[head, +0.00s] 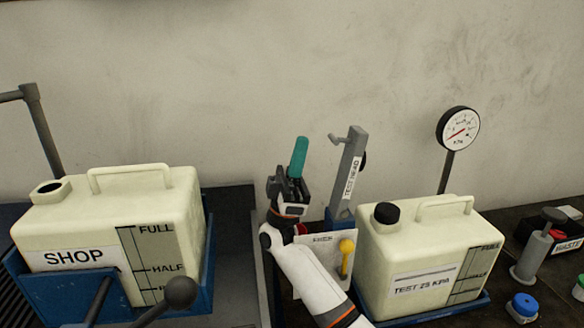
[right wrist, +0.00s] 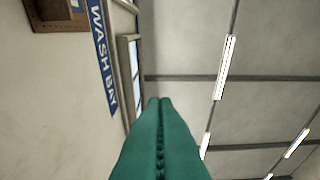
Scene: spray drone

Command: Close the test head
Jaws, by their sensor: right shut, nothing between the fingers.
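The test head is a grey upright post (head: 354,165) labelled TEST HEAD, with a small hook at its top. It stands on a blue base behind a white panel (head: 316,263) that carries a yellow lever (head: 347,256). My right gripper (head: 302,142) is shut and empty, its green fingers pointing up, left of the post and apart from it. In the right wrist view the green fingers (right wrist: 159,104) are pressed together, aimed at the ceiling. My arm hides part of the panel and base. My left gripper is not in view.
A cream SHOP tank (head: 75,215) sits in a blue tray at left; a dark ball knob (head: 180,292) stands before it. A cream TEST 25 KPA tank (head: 405,255) with black cap is right of the post. A dial gauge (head: 459,129) stands behind it. The wall behind is bare.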

